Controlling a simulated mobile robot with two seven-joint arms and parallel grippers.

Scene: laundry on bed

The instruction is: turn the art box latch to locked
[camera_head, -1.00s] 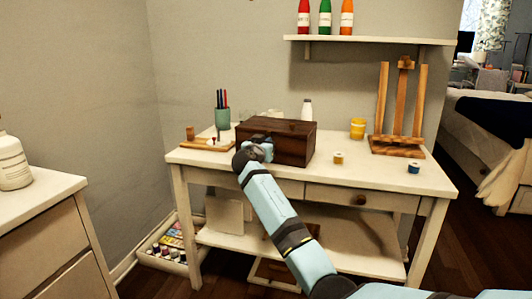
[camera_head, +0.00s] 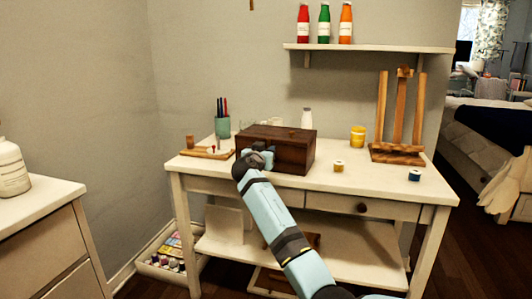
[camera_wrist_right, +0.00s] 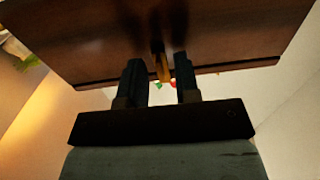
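The dark brown wooden art box (camera_head: 292,147) sits on the white desk, left of its middle. My right gripper (camera_head: 262,158) is at the front left of the box in the head view. In the right wrist view the box (camera_wrist_right: 80,40) fills the top, and a small brass-coloured latch (camera_wrist_right: 162,66) hangs at its edge. My right gripper (camera_wrist_right: 160,82) has its two dark fingers apart, one on each side of the latch, with gaps visible. Whether the fingers touch the latch cannot be told. The left gripper is not in view.
The desk (camera_head: 390,183) also holds a wooden easel (camera_head: 398,120), a yellow jar (camera_head: 357,136), small paint pots and a green pencil cup (camera_head: 222,127). A shelf (camera_head: 380,48) with bottles hangs above. A white dresser (camera_head: 40,215) stands at the left.

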